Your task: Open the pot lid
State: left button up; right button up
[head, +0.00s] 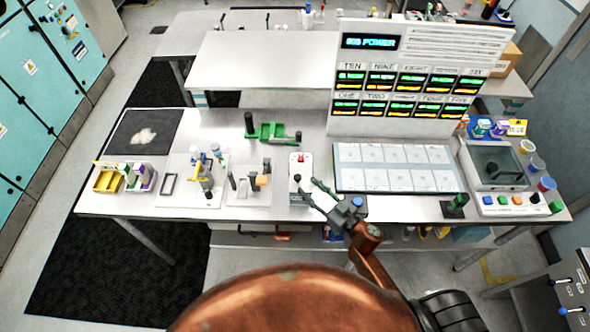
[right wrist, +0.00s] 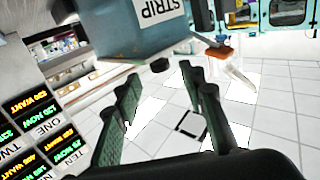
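The likely pot is a grey squarish vessel (head: 465,158) at the right end of the table. A see-through lid (head: 510,160) with a small dark knob lies on it and looks closed. My right gripper (head: 307,185) is far to its left, beside a small white box with a red button. In the right wrist view my right gripper (right wrist: 160,90) has its fingers spread with nothing between them. The pot does not show clearly in that view. My left gripper is not in view.
The white box (head: 302,161) is close to my right fingertips. A tall display panel (head: 420,122) stands behind a tray of pale tiles (head: 395,180). A row of coloured buttons (head: 515,203) lies in front of the pot. A green upright piece (head: 455,205) stands nearby.

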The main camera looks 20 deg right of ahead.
aim_at(297, 176)
jog(key=x, duration=0.3)
jog(key=shift+w+a+r+p, duration=0.15)
jog(key=shift+w+r+p, duration=0.05)
jog(key=shift+r+p, duration=0.1)
jog(key=shift+f+x, duration=0.2)
jog(key=shift+x, duration=0.9)
jog(key=shift+w+a, duration=0.1)
jog(key=shift+w, duration=0.25)
jog(key=shift+w+a, duration=0.1)
jog(key=c, duration=0.6)
grip_shut()
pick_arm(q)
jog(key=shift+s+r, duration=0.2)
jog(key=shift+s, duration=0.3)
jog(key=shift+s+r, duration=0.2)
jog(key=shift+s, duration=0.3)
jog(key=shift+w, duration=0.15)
